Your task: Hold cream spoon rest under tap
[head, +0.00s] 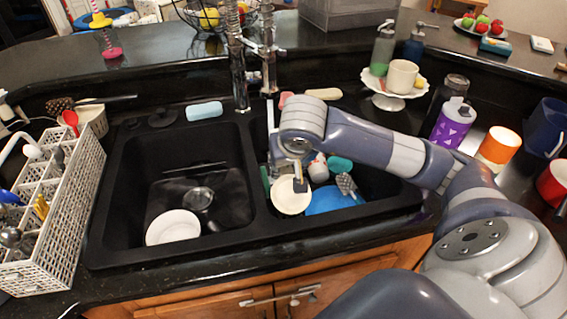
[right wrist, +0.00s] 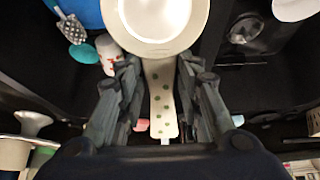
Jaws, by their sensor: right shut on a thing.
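The cream spoon rest (head: 291,196) is a round shallow dish with a dotted handle. In the head view its bowl is over the right sink basin, near the divider. My right gripper (head: 299,183) is above it. In the right wrist view the spoon rest (right wrist: 160,22) is in front of my right gripper (right wrist: 158,75), with its handle between the two fingers, which are shut on it. The tall metal tap (head: 239,70) stands behind the sink near the divider, farther back than the spoon rest. No water stream is visible. My left gripper is not in view.
The right basin holds a blue item (head: 335,199), a teal item (head: 339,164) and a white bottle (head: 318,168). The left basin holds a white plate (head: 173,228) and is otherwise mostly clear. A white dish rack (head: 72,215) stands left; a purple-patterned bottle (head: 452,124) stands right.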

